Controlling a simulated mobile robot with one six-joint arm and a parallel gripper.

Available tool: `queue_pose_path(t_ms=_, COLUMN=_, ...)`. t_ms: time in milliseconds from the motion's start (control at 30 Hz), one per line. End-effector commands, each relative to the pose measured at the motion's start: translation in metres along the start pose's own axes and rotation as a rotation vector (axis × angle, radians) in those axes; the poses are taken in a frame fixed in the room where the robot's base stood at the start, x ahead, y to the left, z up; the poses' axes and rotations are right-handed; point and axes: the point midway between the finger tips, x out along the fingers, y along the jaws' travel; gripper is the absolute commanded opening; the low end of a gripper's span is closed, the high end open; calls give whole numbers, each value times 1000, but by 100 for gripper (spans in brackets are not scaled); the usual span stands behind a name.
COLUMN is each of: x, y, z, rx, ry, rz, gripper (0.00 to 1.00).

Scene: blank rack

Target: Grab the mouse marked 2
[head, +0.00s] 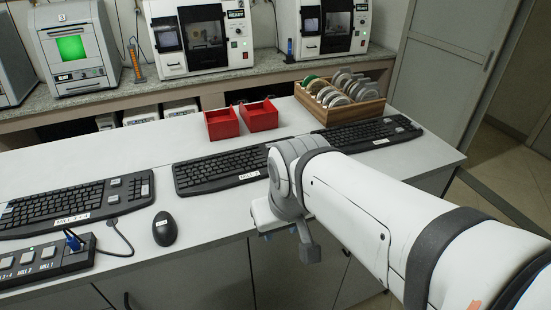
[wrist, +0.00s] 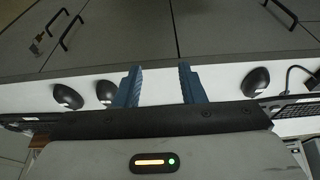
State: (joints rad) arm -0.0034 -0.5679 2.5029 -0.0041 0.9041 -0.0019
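A black mouse (head: 165,228) with a small white label lies on the white table at the left, near the front edge in the head view; its number is too small to read. The wrist view shows three black mice: one at right (wrist: 255,80), one left of the fingers (wrist: 105,92) and one farther left (wrist: 68,97). Their labels are not legible, so I cannot tell which is marked 2. My gripper (wrist: 160,70) is open and empty, its blue fingers apart, with no mouse between them. In the head view my gripper (head: 285,232) is at the table's front edge, partly hidden by my arm.
Keyboards stand at the left (head: 80,205), middle (head: 220,170) and back right (head: 365,135). A button box (head: 50,262) with a cable is at the front left. Two red bins (head: 222,124) (head: 260,115) and a wooden rack (head: 372,108) of discs stand behind. Machines line the back counter.

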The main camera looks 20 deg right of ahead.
Motion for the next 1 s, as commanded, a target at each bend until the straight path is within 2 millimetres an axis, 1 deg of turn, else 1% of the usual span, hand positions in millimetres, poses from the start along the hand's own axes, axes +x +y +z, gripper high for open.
queue_pose_path(t_ms=233, x=0, y=0, z=0, rx=0, ry=0, rz=0, gripper=36)
queue_pose_path(t_ms=367, x=2, y=2, z=-4, rx=14, ry=1, rz=5, gripper=46)
queue_pose_path(t_ms=467, x=11, y=14, z=-21, rx=67, ry=6, rz=24, gripper=54)
queue_pose_path(t_ms=567, x=26, y=37, z=-50, rx=160, ry=18, rz=59, gripper=63)
queue_pose_path(t_ms=600, x=33, y=47, z=-63, rx=200, ry=25, rz=73, gripper=66)
queue_pose_path(t_ms=700, x=52, y=73, z=-93, rx=296, ry=44, rz=107, gripper=74)
queue_pose_path(t_ms=833, x=73, y=104, z=-123, rx=393, ry=66, rz=140, gripper=84)
queue_pose_path(t_ms=900, x=81, y=116, z=-133, rx=428, ry=76, rz=152, gripper=84)
queue_pose_path(t_ms=1000, x=89, y=127, z=-142, rx=457, ry=84, rz=162, gripper=84)
